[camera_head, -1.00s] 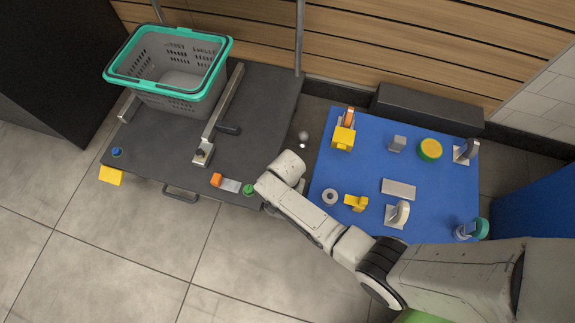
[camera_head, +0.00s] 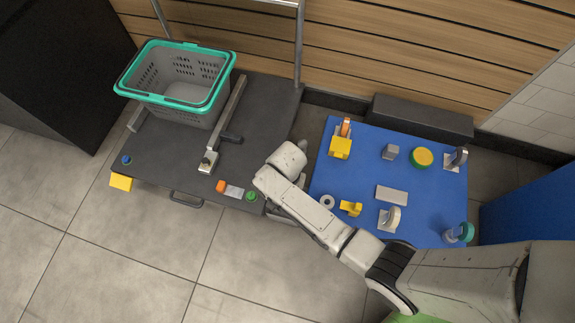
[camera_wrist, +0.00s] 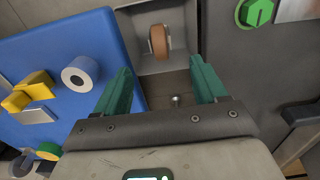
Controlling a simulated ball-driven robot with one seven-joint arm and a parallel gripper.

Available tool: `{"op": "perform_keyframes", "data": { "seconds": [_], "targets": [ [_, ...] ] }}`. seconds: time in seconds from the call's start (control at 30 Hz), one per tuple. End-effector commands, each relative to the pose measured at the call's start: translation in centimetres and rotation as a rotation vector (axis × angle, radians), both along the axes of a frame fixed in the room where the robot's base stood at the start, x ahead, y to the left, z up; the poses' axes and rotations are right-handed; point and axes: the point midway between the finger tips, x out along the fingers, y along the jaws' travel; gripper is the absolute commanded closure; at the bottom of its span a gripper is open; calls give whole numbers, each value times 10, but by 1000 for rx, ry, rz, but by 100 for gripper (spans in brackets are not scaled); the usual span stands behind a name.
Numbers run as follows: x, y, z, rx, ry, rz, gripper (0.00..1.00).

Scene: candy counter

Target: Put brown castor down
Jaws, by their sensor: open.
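The brown castor (camera_wrist: 158,42) shows in the wrist view. Its brown wheel stands upright inside a grey square tray (camera_wrist: 184,14), between the blue board and the dark cart. My gripper (camera_wrist: 160,72) is open, with its two green fingers spread and nothing between their tips. The castor lies beyond the fingertips, roughly in line with the gap, and neither finger appears to touch it. In the head view my arm hides the castor, and the gripper's fingers cannot be made out.
A blue board (camera_head: 350,180) with several castors and blocks lies right of my arm. A dark cart (camera_head: 255,110) carries a grey basket with a green rim (camera_head: 180,90). A green knob (camera_wrist: 255,12) on the cart is close on the right. Tiled floor lies open in front.

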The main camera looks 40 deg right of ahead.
Motion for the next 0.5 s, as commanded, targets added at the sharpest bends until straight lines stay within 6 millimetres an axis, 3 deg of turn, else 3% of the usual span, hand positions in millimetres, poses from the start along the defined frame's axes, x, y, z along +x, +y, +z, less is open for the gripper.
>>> {"op": "perform_keyframes", "data": {
  "seconds": [0.1, 0.37, 0.5],
  "targets": [
    [0, 0, 14, 1, -1, 0, 29],
    [0, 0, 18, 0, 0, 0, 29],
    [-6, -10, 25, -5, -6, 37, 29]
  ]
}}
